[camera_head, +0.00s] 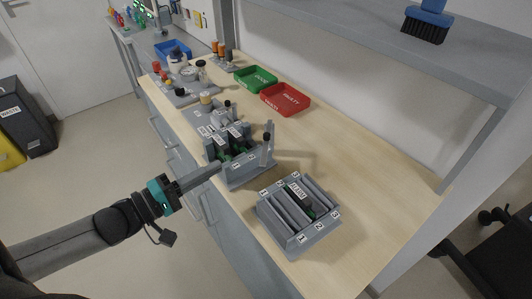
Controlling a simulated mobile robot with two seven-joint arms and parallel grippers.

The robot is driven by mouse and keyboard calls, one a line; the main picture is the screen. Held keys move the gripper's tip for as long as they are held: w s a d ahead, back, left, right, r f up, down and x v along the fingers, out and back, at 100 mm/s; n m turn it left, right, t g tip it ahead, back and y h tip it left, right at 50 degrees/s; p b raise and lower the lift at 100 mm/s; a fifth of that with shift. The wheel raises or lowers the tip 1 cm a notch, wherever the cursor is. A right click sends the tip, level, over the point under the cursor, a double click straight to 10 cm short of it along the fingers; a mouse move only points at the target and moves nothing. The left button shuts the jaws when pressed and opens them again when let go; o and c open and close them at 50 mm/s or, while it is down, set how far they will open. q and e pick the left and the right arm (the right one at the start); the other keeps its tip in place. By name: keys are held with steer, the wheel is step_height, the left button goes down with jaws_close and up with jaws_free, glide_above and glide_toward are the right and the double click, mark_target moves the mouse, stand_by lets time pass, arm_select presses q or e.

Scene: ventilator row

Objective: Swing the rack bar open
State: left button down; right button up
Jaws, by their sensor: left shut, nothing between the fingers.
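A grey rack (249,177) stands on the wooden bench, with dark and green modules (223,155) in its left part. An upright grey bar (269,152) with a dark knob (267,136) rises at the rack's right end. It looks like the rack bar, standing up rather than lying across the modules. My left gripper (217,169) is shut and empty. Its tips are at the rack's front left side; I cannot tell whether they touch it. The gripper hides part of the rack's lower left front. My right gripper is out of view.
A grey slotted tray (311,238) with one dark module (301,200) stands to the right. Green (256,79) and red (286,98) bins are at the back. Several fixtures (187,88) crowd the bench's far left. The bench (375,190) is clear at right. A shelf (390,50) overhangs the back.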

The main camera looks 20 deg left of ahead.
mark_target(249, 160)
arm_select(q)
steer(key=shift+b+x, duration=1.15)
steer(key=shift+x, duration=4)
